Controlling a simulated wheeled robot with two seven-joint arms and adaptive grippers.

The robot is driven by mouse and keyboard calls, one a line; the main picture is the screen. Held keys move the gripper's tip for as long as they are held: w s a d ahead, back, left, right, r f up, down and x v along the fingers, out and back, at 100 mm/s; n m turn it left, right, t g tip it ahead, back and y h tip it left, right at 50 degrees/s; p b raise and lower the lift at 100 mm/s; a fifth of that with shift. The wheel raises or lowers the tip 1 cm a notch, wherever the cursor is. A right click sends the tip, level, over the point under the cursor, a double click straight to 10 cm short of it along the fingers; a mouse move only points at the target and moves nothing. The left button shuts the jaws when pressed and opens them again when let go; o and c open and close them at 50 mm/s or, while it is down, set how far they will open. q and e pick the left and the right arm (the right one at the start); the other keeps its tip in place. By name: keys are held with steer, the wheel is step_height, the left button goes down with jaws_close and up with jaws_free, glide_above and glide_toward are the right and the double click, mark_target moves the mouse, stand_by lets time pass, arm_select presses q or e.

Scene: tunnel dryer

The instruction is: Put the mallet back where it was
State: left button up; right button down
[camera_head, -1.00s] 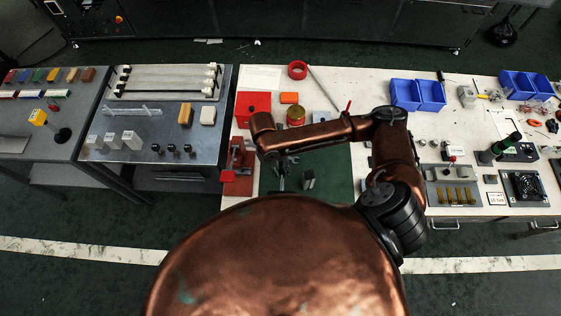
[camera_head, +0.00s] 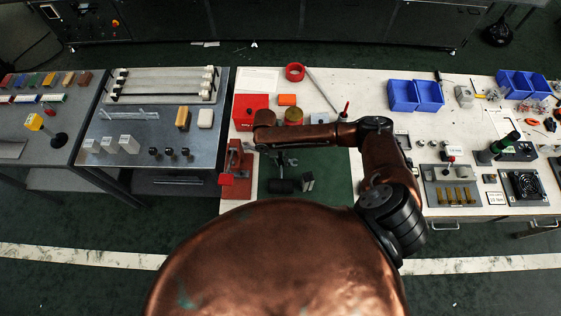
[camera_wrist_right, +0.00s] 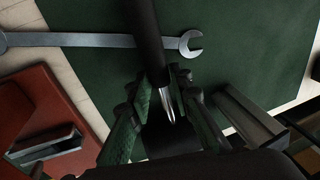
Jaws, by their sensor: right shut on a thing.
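My right gripper (camera_head: 281,168) is over the green mat (camera_head: 335,165) on the white bench, partly hidden by my forearm. A black cylindrical piece (camera_head: 283,186), which looks like part of the mallet, shows just below it. Whether the mallet touches the mat I cannot tell. My left gripper is not in view.
A wrench (camera_wrist_right: 100,40) lies on the mat beyond the mallet. A red vise (camera_head: 237,170) stands left of the mat, and a small grey block (camera_head: 307,181) right of the gripper. A red box (camera_head: 250,111) and blue bins (camera_head: 416,95) stand farther back.

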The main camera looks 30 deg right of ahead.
steer(key=shift+f, duration=0.15)
steer(key=c, duration=1.7)
jaws_free()
steer(key=shift+c, duration=0.2)
steer(key=v, duration=1.2)
